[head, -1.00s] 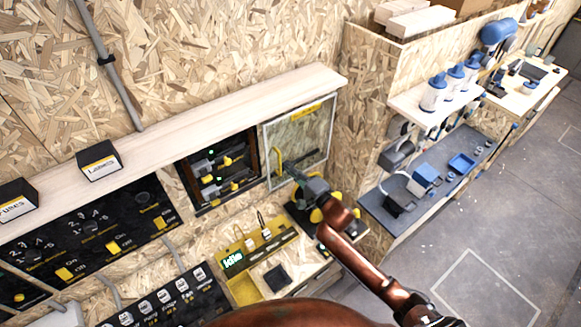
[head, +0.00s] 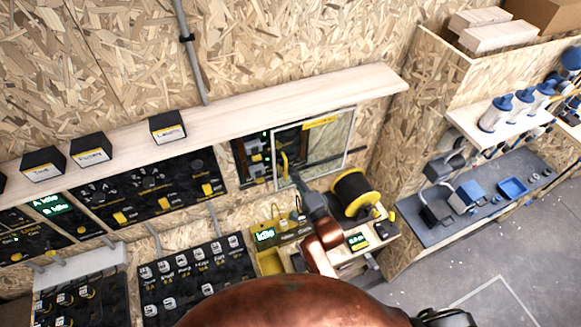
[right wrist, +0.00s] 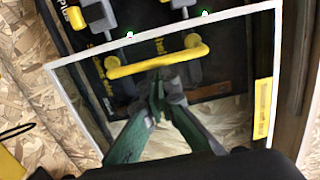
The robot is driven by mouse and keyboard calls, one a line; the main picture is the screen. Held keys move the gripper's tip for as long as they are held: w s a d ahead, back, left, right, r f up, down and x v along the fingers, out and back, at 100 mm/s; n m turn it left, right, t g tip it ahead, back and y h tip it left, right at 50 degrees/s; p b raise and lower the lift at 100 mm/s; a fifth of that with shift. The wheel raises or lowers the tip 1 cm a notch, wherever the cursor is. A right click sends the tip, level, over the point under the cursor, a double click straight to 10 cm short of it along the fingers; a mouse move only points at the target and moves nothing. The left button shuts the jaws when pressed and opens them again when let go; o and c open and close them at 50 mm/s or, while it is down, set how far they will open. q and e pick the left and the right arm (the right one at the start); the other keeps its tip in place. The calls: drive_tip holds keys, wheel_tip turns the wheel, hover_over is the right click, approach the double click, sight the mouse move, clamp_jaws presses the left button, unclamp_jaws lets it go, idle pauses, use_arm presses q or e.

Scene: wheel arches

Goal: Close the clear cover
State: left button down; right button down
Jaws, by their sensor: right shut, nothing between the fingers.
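The clear cover (head: 330,150) is a see-through panel in a pale frame with a yellow label, upright on the wall. It overlaps the right part of a dark switch box (head: 240,158); the box's left part is uncovered. Its yellow bar handle (head: 284,166) is near its left edge. In the right wrist view the handle (right wrist: 158,58) crosses the dark box behind the panel. My right gripper (right wrist: 165,82) is shut and empty, its tips right beside the handle; I cannot tell whether they touch it. In the head view the right gripper (head: 294,177) partly hides the cover's lower left.
A wooden shelf (head: 240,115) with black label boxes runs above. A yellow-and-black spool (head: 355,192) and a small workbench with an "Idle" display (head: 265,235) stand below the cover. A side bench (head: 480,200) with blue parts is at the right.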

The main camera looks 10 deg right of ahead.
use_arm(q)
drive_tip(key=shift+w+r, duration=0.25)
drive_tip(key=shift+w, duration=0.85)
